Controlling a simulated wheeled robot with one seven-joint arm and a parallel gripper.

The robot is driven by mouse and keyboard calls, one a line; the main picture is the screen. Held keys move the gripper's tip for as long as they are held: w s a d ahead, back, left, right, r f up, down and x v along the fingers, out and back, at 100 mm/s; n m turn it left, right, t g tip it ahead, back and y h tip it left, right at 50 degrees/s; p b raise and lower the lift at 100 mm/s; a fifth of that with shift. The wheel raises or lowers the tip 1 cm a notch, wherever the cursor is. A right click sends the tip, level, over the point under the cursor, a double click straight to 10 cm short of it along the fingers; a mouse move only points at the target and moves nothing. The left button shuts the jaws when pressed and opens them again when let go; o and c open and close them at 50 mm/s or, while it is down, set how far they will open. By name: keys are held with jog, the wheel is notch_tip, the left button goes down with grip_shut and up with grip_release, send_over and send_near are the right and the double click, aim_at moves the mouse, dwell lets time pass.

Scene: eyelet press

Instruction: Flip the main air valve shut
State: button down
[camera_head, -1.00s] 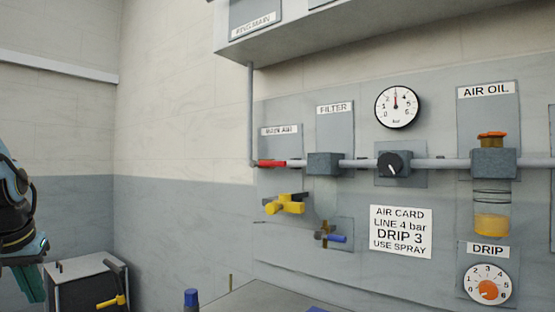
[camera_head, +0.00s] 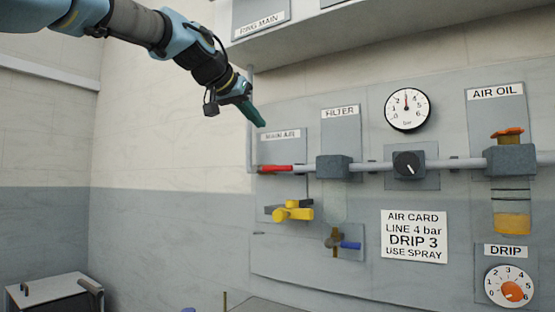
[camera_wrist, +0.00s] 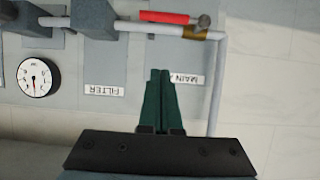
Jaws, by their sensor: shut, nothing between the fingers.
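The main air valve's red lever (camera_head: 276,169) lies level along the grey pipe, under the MAIN AIR label (camera_head: 281,135). In the wrist view, which is upside down, the red lever (camera_wrist: 166,17) runs along the pipe from a brass-coloured valve body (camera_wrist: 203,33). My gripper (camera_head: 261,124) has green fingers and is just above the lever in the head view, over the label plate. In the wrist view my gripper (camera_wrist: 160,72) is shut and empty, its tips pointing toward the lever with a gap between.
A filter block (camera_head: 334,167), a black regulator knob (camera_head: 408,164) and an air oil unit (camera_head: 511,160) sit along the pipe to the right. A yellow valve (camera_head: 293,211) and a blue-handled tap (camera_head: 350,245) are below. A cabinet overhangs above.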

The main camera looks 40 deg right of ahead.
jog(key=shift+d, duration=0.15)
jog(key=p, duration=0.5)
send_over(272, 169)
jog(key=s, duration=0.1)
notch_tip(272, 169, down, 6)
jog(key=shift+s+a+f, duration=0.15)
jog(key=shift+a+f, duration=0.05)
jog(key=shift+f, duration=0.35)
jog(key=shift+s+a+f, duration=0.1)
jog(key=shift+a+f, duration=0.1)
jog(key=shift+f, duration=0.35)
jog(key=shift+f, duration=0.15)
jog(key=shift+s+f+b, duration=0.1)
jog(key=shift+f+b, duration=0.05)
jog(key=shift+b, duration=0.2)
